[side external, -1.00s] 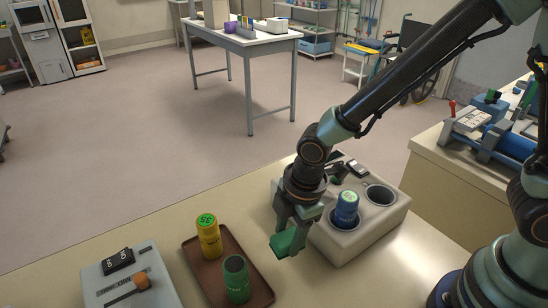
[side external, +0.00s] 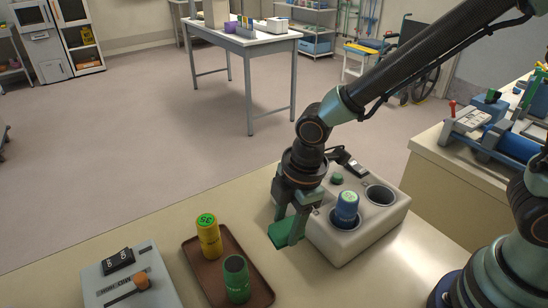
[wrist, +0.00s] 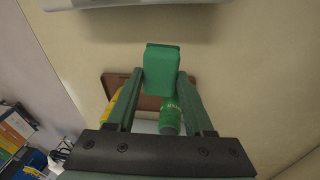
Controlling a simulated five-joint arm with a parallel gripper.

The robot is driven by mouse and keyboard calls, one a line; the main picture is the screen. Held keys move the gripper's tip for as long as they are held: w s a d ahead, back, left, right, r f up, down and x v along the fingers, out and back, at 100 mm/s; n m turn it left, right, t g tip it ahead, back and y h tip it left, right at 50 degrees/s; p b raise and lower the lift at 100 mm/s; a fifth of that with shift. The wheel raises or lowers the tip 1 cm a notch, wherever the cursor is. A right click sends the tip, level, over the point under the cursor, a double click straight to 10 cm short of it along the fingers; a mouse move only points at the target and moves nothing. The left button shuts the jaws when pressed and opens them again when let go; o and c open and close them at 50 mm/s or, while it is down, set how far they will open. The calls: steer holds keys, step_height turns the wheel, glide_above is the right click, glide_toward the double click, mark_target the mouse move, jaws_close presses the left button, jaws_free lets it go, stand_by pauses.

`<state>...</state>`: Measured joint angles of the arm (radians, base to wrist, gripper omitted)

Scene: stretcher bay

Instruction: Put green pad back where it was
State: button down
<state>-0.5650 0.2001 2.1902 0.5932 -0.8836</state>
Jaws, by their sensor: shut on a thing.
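The green pad (side external: 281,236) is a flat green block held between the fingers of my gripper (side external: 291,226), low over the bench between the brown tray and the beige holder block. I cannot tell whether it touches the bench. In the wrist view the pad (wrist: 162,70) sits between both fingertips (wrist: 160,76). No empty place marked for the pad is clear to me.
The brown tray (side external: 262,289) on the left carries a yellow canister (side external: 208,238) and a green canister (side external: 236,281). The beige block (side external: 345,243) close on the right holds a blue canister (side external: 346,209) and has an empty well (side external: 380,195). A switch box (side external: 157,282) stands far left.

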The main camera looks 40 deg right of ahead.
steer(key=w+a+r+m, duration=0.1)
steer(key=w+r+m, duration=0.1)
steer(key=w+r, duration=0.35)
steer(key=w+r+m, duration=0.2)
steer(key=w, duration=0.7)
steer(key=w+a+r+m, duration=0.15)
steer(key=w+r, duration=0.25)
steer(key=w, duration=0.4)
steer(key=f, duration=1.9)
steer(key=shift+s+d+f, duration=0.25)
steer(key=shift+d, duration=0.1)
steer(key=shift+f, duration=0.1)
steer(key=shift+c, duration=1.4)
jaws_free()
